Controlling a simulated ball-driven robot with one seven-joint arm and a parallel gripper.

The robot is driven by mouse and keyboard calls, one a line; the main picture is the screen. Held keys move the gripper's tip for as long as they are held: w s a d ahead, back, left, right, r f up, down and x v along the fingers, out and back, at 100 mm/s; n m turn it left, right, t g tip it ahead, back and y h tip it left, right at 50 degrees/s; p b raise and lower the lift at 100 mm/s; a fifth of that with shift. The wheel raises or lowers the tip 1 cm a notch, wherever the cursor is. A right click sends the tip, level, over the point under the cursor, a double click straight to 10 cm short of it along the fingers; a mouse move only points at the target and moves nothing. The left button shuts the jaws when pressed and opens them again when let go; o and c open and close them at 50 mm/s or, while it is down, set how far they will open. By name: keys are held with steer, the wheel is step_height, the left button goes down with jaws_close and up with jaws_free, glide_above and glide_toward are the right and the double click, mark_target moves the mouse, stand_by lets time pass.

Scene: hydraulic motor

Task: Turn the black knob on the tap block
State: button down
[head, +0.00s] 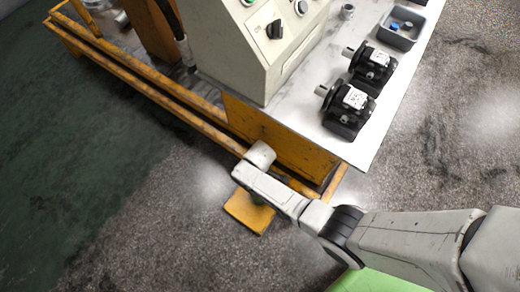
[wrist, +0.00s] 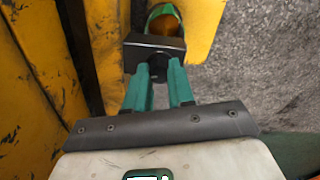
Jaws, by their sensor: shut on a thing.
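In the wrist view my gripper (wrist: 160,72) has its two green fingers shut on a dark, blocky piece that I take for the black knob (wrist: 153,46). Just beyond it is a green ring-shaped part with an orange-brown inside (wrist: 166,12), probably part of the tap block; most of that block is hidden. In the head view my wrist is beside the low yellow frame, and the fingers and knob are hidden behind my arm.
A yellow plate (head: 248,212) lies low beside my wrist. The yellow frame (head: 280,148) runs along the bench. On the white bench top (head: 395,105) stand a control cabinet (head: 225,40), two black motors (head: 345,110) (head: 371,66) and a grey bin (head: 399,38). Speckled floor lies open at right.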

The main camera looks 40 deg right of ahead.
steer(key=shift+n, duration=1.5)
steer(key=shift+p, duration=0.3)
steer(key=c, duration=1)
jaws_free()
steer(key=shift+o, duration=0.2)
step_height(320, 180, up, 11)
steer(key=p, duration=0.4)
steer(key=shift+p, duration=0.4)
steer(key=shift+s+f, duration=0.1)
steer(key=shift+f, duration=0.05)
